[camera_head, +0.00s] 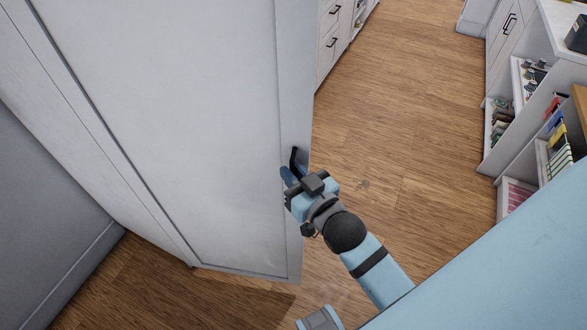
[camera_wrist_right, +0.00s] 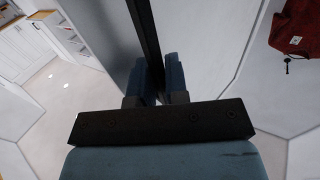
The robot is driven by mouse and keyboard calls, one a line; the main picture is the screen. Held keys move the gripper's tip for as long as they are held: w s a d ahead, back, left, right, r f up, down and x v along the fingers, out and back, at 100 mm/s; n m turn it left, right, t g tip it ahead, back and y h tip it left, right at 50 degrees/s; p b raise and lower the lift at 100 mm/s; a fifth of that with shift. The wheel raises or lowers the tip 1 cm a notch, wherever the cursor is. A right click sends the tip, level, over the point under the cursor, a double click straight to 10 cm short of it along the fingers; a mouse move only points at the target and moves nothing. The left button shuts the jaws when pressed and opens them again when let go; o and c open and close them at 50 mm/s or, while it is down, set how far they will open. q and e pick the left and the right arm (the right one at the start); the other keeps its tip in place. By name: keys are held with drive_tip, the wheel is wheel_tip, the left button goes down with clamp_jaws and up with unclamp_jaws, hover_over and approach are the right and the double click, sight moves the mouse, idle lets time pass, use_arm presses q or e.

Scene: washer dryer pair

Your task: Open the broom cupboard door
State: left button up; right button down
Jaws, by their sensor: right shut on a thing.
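The broom cupboard door (camera_head: 200,130) is a tall white panel filling the left and middle of the head view. Its dark bar handle (camera_head: 294,157) is near its right edge; the handle also shows as a black upright bar in the wrist view (camera_wrist_right: 144,35). My right gripper (camera_head: 291,176) is at the handle, its blue fingers shut on it. In the wrist view the fingers (camera_wrist_right: 156,80) sit on either side of the bar. How far the door stands from its frame I cannot tell. My left gripper is not in view.
Wooden floor (camera_head: 400,110) is clear right of the door. White drawers (camera_head: 335,35) stand beyond it, and open shelves (camera_head: 511,115) with small items stand at the right. A grey wall (camera_head: 45,210) is at the left. A red bag (camera_wrist_right: 298,27) hangs in the wrist view.

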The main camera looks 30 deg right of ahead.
drive_tip(key=shift+s+a, duration=0.1)
drive_tip(key=shift+a, duration=0.05)
idle(0.3)
drive_tip(key=c, duration=1.2)
unclamp_jaws()
drive_tip(key=s+d+b, duration=0.1)
drive_tip(key=s+b, duration=0.1)
drive_tip(key=s, duration=1.1)
drive_tip(key=shift+s, duration=0.35)
